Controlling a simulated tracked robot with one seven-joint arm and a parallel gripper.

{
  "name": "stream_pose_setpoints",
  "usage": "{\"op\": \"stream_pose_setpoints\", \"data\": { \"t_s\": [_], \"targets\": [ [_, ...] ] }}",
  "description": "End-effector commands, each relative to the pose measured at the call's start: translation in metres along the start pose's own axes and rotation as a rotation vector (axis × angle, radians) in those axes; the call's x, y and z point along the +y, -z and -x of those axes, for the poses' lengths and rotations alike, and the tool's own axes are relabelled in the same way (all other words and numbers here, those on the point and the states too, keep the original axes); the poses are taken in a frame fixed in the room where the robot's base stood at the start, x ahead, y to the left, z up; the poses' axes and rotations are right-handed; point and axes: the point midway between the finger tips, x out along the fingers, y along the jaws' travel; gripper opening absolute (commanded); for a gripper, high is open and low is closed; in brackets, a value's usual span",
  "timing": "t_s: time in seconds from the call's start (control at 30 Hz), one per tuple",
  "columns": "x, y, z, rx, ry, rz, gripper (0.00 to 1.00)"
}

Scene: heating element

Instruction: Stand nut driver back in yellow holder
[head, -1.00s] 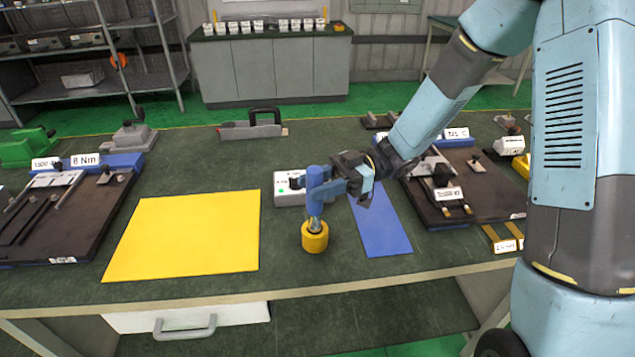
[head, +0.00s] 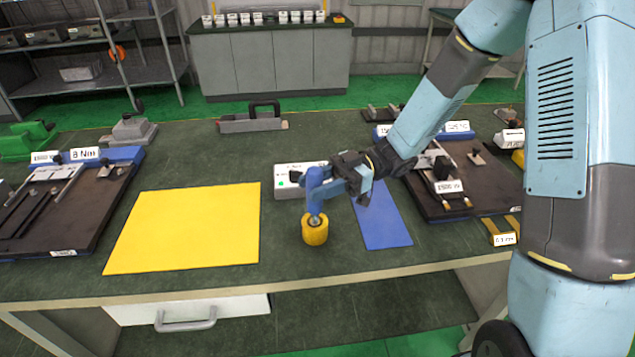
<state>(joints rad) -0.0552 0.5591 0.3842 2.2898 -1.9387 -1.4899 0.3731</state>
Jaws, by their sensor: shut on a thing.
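The nut driver (head: 315,192) has a blue handle and a metal shaft. It stands about upright, with its lower end at the yellow holder (head: 315,232). The holder is a short round cup on the green table. The shaft's lower end seems to be inside the holder's opening, though its depth cannot be told. My gripper (head: 322,187) reaches in from the right and is shut on the blue handle, with the fingers around it. The fingers hide part of the handle.
A yellow mat (head: 185,228) lies to the left and a blue mat (head: 382,220) to the right. A white box (head: 290,184) with a green mark stands just behind the driver. Dark fixture boards (head: 70,215) and (head: 465,195) flank the work area. The table's front edge is close.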

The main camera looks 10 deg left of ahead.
Motion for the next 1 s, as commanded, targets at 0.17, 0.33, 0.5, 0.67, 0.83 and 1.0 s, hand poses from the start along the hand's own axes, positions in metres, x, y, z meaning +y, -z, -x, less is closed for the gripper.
{"op": "stream_pose_setpoints", "data": {
  "t_s": [0.17, 0.33, 0.5, 0.67, 0.83, 1.0],
  "targets": [
    [0.000, -0.003, 0.000, 0.001, 0.000, 0.000, 0.00],
    [0.000, -0.006, 0.000, 0.001, 0.000, 0.000, 0.00],
    [0.000, -0.010, 0.000, 0.001, 0.000, 0.000, 0.00],
    [0.000, -0.013, 0.000, 0.000, 0.000, -0.001, 0.00],
    [0.000, -0.017, 0.000, 0.000, 0.000, 0.000, 0.00],
    [0.000, -0.020, 0.000, 0.000, 0.000, 0.000, 0.00]
  ]
}}
